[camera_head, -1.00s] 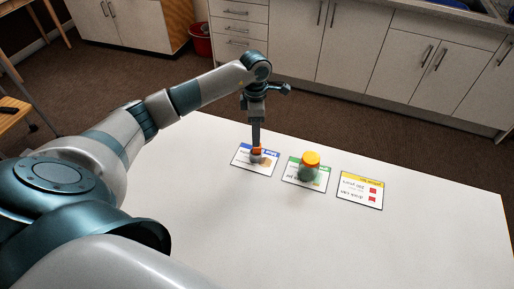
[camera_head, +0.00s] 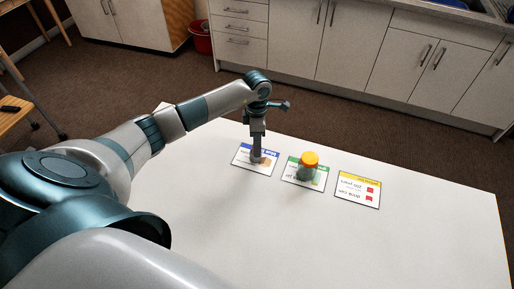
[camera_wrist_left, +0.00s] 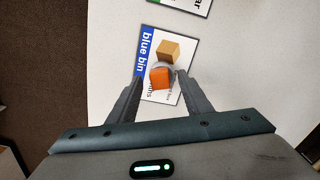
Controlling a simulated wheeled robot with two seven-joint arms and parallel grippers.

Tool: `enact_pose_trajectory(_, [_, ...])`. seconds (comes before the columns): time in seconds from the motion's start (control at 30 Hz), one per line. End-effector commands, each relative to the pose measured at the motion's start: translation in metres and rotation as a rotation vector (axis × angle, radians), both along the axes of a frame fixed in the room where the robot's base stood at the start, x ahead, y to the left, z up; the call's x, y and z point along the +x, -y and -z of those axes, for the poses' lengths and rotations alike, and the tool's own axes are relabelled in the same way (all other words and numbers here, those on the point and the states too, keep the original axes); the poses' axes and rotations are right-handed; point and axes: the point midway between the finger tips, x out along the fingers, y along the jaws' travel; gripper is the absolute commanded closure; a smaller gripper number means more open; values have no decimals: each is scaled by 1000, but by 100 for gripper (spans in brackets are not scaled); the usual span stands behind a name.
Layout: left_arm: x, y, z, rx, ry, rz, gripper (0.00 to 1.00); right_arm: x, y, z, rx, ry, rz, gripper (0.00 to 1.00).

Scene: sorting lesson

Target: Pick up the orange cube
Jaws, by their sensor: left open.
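The orange cube (camera_wrist_left: 160,78) sits on the card with the blue band (camera_wrist_left: 148,62), which reads "blue bin" in the left wrist view. My left gripper (camera_wrist_left: 161,82) is open, with one fingertip on each side of the cube; I cannot tell whether the fingers touch it. In the head view my left gripper (camera_head: 256,160) points straight down over the same card (camera_head: 242,160) and hides the cube. My right gripper is not in view.
A yellow-banded card (camera_head: 352,196) lies farther right. The white table (camera_head: 270,240) is clear in front.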

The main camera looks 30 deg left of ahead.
Motion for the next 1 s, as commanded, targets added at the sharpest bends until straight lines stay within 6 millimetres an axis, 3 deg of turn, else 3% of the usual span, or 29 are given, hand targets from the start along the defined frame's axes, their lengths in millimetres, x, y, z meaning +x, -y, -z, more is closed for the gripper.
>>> enact_pose_trajectory(0.03, [0,0,0,0,0,0,62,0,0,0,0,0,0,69])
enact_pose_trajectory(0.2, [0,0,0,0,0,0,98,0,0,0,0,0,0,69])
enact_pose_trajectory(0.67, [0,0,-6,1,1,0,98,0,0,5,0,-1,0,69])
enact_pose_trajectory(0.93, [1,0,-41,2,5,3,98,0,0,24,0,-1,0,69])
enact_pose_trajectory(1.0, [1,17,-47,-2,4,6,98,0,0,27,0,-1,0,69])
